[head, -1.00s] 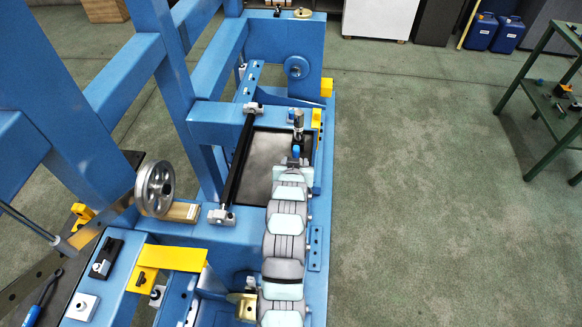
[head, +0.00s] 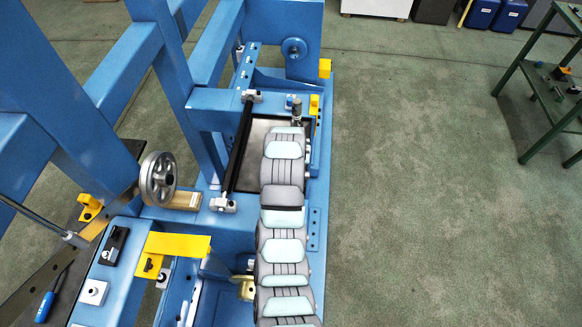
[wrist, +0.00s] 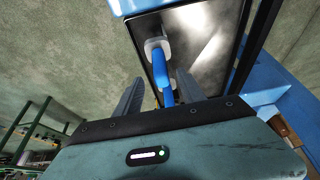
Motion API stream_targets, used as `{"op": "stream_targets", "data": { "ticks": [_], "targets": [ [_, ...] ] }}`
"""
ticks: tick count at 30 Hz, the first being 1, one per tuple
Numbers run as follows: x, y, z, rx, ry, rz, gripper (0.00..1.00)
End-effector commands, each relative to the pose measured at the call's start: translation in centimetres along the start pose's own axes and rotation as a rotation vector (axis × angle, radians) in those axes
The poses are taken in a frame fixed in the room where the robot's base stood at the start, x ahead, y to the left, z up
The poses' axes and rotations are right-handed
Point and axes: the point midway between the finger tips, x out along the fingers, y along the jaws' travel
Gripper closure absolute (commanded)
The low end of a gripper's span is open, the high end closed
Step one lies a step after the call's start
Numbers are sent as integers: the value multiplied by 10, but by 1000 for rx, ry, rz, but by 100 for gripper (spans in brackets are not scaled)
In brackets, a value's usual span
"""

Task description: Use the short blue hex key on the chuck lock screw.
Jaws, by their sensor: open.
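In the wrist view my gripper (wrist: 159,77) is open, with one dark finger on each side of a slim blue piece (wrist: 161,72). A pale grey rounded part shows at its far end, over the dark-rimmed tray. Another blue-handled tool (head: 45,305) lies at the lower left. I cannot make out the chuck lock screw for certain.
The metal tray (head: 254,150) lies inside the blue frame, beside a black bar (head: 238,148). A handwheel (head: 158,179) is to the left. Open floor lies right.

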Motion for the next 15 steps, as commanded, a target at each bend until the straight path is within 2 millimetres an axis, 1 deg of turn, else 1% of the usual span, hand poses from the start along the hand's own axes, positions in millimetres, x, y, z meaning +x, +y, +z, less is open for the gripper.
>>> {"op": "stream_targets", "data": {
  "ticks": [1, 3, 8, 15],
  "targets": [
    [6, 0, 1, 0, -4, 0, 53],
    [11, 0, 1, 0, -4, 0, 53],
    [16, -1, 1, 1, -1, -1, 53],
    [41, -2, 3, 0, -3, 0, 53]
  ]
}}
